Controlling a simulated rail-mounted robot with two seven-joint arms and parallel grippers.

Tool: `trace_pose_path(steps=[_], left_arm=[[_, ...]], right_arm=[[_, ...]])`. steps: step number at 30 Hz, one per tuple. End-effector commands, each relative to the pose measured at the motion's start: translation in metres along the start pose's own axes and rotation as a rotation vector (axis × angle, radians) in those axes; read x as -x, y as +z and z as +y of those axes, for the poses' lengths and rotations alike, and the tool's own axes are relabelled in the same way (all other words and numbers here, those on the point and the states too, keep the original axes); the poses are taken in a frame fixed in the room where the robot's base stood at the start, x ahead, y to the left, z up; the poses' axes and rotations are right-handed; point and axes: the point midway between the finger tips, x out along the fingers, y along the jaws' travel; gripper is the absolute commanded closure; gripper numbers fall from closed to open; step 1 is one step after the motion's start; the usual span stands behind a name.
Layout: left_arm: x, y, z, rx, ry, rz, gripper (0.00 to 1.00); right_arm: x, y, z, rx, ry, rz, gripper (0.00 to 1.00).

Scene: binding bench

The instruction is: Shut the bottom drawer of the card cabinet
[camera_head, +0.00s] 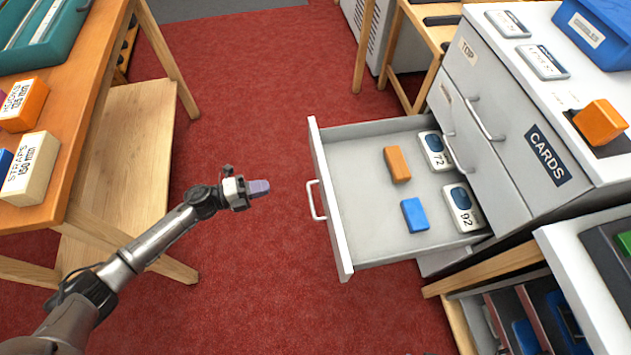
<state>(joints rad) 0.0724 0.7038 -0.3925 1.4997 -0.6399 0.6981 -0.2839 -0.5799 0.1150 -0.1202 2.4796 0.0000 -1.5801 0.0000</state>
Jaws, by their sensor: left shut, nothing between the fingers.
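The card cabinet (500,165) stands at the right, white and grey, with a CARDS label on its side. Its bottom drawer (355,185) is pulled far out to the left over the floor. The drawer's front panel carries a white bar handle (315,200). Inside lie an orange block, a blue block and two white numbered items. The drawers above look shut. My left gripper (262,187) is shut and empty, to the left of the drawer handle and apart from it. My right gripper is out of view.
A wooden bench (95,75) with boxes and a teal tray stands at the left, with a lower shelf. Red carpet (260,90) lies clear between bench and drawer. A white-topped unit (575,270) stands at the lower right, close to the cabinet.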

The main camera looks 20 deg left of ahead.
Motion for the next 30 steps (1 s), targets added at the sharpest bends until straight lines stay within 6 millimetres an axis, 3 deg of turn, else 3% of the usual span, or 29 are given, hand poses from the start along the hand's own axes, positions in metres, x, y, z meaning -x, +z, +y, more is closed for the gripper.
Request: trace_pose_path(steps=[8, 24, 30], left_arm=[[-0.008, -0.017, -0.004, -0.047, -0.033, 0.098, 1.0], [-0.1, -0.025, -0.007, -0.048, -0.035, 0.096, 1.0], [-0.125, -0.027, -0.008, -0.048, -0.033, 0.094, 1.0]], right_arm=[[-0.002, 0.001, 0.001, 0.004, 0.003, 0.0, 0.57], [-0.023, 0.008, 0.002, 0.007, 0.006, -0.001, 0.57], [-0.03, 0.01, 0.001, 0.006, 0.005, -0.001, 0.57]])
